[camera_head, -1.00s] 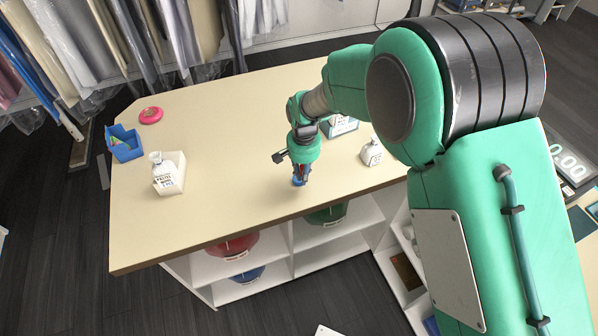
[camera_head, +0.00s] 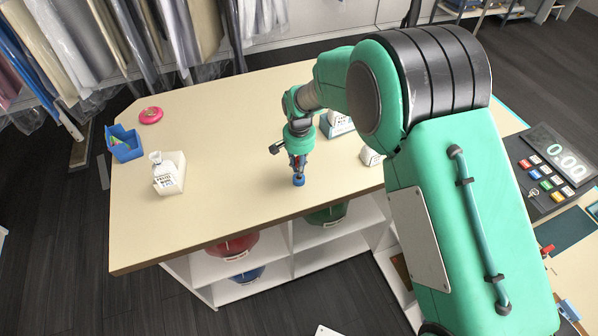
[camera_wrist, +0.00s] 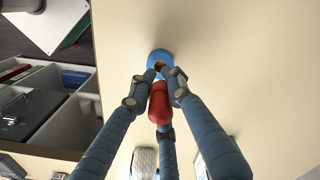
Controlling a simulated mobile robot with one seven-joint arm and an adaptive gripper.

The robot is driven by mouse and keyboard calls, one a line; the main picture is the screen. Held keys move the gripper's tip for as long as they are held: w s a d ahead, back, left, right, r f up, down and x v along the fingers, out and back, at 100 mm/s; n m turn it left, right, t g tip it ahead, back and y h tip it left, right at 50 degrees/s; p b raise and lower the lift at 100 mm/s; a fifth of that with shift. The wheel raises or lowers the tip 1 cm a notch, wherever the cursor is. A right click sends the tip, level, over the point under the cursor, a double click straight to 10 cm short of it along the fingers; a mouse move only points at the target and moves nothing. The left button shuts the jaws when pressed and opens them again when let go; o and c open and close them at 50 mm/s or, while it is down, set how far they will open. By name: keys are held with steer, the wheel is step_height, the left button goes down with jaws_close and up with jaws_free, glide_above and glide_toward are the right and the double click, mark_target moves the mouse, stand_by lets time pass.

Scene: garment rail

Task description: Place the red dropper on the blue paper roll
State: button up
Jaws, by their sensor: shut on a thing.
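The blue paper roll (camera_head: 299,181) stands on the tabletop near its front edge, directly below my gripper (camera_head: 298,171). In the wrist view, the roll (camera_wrist: 158,56) shows just beyond the fingertips. The red dropper (camera_wrist: 159,103) is between the fingers of my gripper (camera_wrist: 160,75), which is shut on it. The dropper's red bulb faces the wrist camera; its lower end is hidden by the fingers and the roll. I cannot tell whether the dropper touches the roll.
White containers (camera_head: 338,122) stand right of my gripper. The tabletop (camera_head: 225,130) between is clear. Hanging garments line the back.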

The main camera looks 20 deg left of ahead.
steer(key=shift+f, duration=1.1)
steer(key=shift+f, duration=0.15)
steer(key=o, duration=0.8)
steer(key=shift+o, duration=0.2)
step_height(320, 180, up, 12)
steer(key=shift+r, duration=0.15)
